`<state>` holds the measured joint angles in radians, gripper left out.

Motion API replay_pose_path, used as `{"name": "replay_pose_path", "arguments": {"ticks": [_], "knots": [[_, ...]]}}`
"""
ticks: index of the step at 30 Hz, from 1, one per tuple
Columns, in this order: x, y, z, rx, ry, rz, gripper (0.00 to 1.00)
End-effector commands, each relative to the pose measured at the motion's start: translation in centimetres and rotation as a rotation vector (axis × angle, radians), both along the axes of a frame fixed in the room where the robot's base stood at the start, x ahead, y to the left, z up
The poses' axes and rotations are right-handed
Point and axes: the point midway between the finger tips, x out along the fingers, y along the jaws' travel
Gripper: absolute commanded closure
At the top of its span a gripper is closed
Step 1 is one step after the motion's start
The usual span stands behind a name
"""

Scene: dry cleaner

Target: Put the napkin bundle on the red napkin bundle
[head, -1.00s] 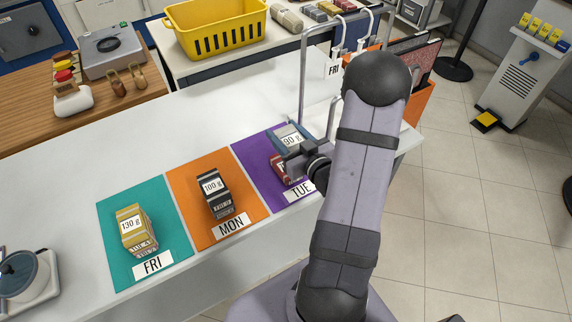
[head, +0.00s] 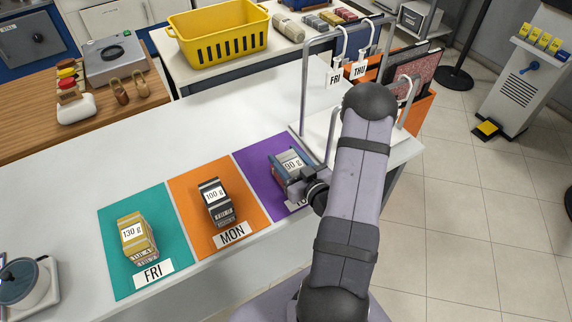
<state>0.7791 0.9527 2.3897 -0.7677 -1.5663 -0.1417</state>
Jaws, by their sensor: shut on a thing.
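A blue-grey napkin bundle (head: 291,162) with a 90 g label is over the purple mat (head: 259,157) in the head view. My gripper (head: 288,177) is shut on this bundle at its near side. The red napkin bundle is not clearly visible; the held bundle and my gripper cover the spot where it showed earlier. I cannot tell whether the held bundle touches anything below it.
A dark 100 g bundle (head: 216,201) lies on the orange mat (head: 184,190). A yellow 130 g bundle (head: 135,236) lies on the teal mat (head: 117,278). A metal rack (head: 304,75) stands just behind the purple mat.

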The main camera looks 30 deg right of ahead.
Motion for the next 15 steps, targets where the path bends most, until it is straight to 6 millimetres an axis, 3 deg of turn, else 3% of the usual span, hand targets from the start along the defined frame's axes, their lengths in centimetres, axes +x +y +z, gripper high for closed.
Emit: {"name": "replay_pose_path", "arguments": {"ticks": [9, 15], "knots": [[0.0, 0.0, -2.9, 0.002, 0.001, 0.000, 0.75], [0.0, 0.0, -3.4, 0.001, -0.001, 0.000, 0.75]]}}
